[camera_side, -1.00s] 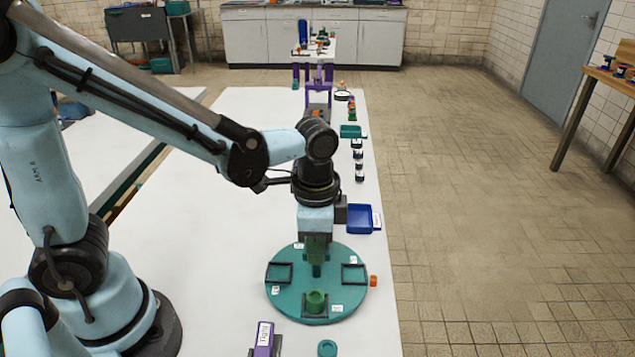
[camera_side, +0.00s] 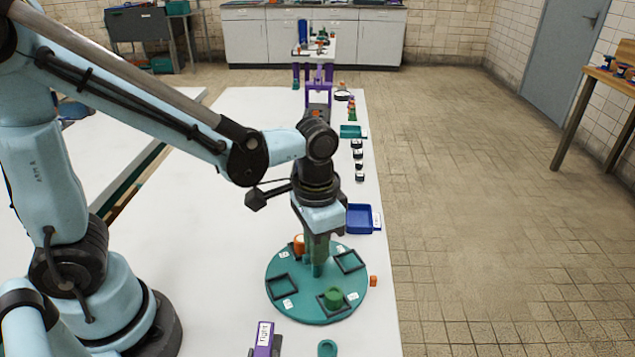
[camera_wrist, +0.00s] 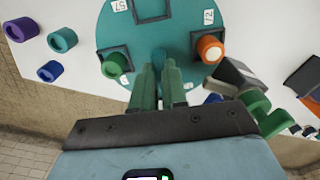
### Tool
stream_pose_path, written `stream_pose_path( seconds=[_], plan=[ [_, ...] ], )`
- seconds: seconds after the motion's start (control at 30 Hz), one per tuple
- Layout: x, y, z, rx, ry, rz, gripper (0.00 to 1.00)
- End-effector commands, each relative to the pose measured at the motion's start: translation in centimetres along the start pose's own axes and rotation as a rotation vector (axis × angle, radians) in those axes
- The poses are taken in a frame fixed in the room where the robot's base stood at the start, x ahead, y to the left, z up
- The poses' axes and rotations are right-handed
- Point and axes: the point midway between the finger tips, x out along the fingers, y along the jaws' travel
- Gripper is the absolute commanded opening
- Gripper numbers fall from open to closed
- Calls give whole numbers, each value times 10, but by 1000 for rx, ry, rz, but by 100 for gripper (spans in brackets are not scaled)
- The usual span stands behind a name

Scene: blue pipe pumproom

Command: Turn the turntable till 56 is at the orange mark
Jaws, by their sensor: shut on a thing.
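The teal turntable (camera_side: 300,303) lies on the white table. It carries black square frames and small white number labels. A green cup (camera_side: 333,297) sits in the front frame, and an orange cup (camera_side: 299,243) stands at the back left. The orange mark (camera_side: 373,281) is a small block just off the right rim, between two labels. Labels are too small to read in the side view; in the wrist view one looks like 57 (camera_wrist: 119,6), and I cannot tell which is 56. My gripper (camera_side: 318,268) points down, shut on the turntable's central knob (camera_wrist: 159,57).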

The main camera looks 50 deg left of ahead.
Motion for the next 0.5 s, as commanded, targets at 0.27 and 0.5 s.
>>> stream_pose_path(
  seconds=[0.27, 0.5],
  plan=[
    [0, 0, -1, -140, 2, 1, 0],
    [0, 0, -1, -260, 2, 1, 0]
  ],
)
